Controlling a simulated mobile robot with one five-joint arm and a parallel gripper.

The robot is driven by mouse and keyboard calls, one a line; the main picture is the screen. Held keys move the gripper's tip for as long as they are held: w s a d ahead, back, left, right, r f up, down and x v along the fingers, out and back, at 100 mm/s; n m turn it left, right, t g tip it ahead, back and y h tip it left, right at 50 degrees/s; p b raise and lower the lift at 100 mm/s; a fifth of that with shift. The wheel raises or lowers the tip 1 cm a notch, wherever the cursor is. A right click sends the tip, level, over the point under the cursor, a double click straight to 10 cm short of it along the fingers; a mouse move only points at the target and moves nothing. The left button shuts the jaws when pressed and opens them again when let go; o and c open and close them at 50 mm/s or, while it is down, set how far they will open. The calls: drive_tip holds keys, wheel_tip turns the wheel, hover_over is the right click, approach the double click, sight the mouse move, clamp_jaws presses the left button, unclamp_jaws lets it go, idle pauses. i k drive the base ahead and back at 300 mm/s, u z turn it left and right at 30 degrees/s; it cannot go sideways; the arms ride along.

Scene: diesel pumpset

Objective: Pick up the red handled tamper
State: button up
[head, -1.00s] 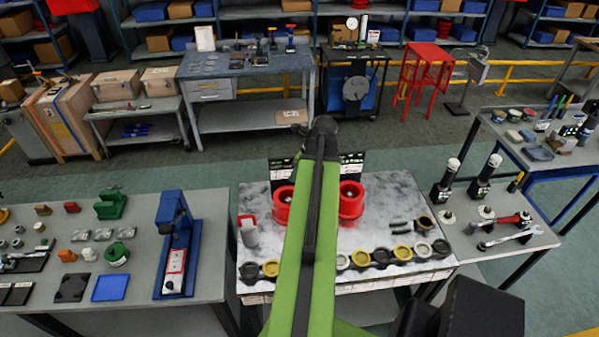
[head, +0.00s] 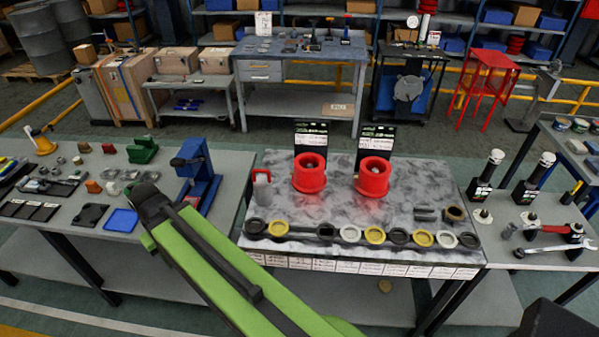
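A small grey piece with a red handle on top (head: 262,187) stands upright at the left end of the marble-topped table (head: 345,208). It is the nearest match I see to the red handled tamper, but it is too small to be sure. Nothing touches it. My green arm (head: 215,262) reaches up from the bottom middle, and its dark end (head: 150,203) is over the left table, left of the red-handled piece. No gripper fingers show.
Two red ring-shaped parts (head: 310,174) (head: 373,178) stand on the marble top, behind a row of dark, yellow and white discs (head: 350,235). A blue press (head: 198,175) stands on the left table (head: 225,200). A grey workbench (head: 300,68) is behind, across open floor.

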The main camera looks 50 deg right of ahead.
sight(262, 183)
drive_tip(key=z, duration=5.6)
drive_tip(key=i, duration=0.1)
drive_tip(key=u, duration=2.55)
drive_tip(key=k, duration=0.8)
drive_tip(key=u, duration=1.3)
drive_tip(key=i, duration=1)
drive_tip(key=z, duration=0.1)
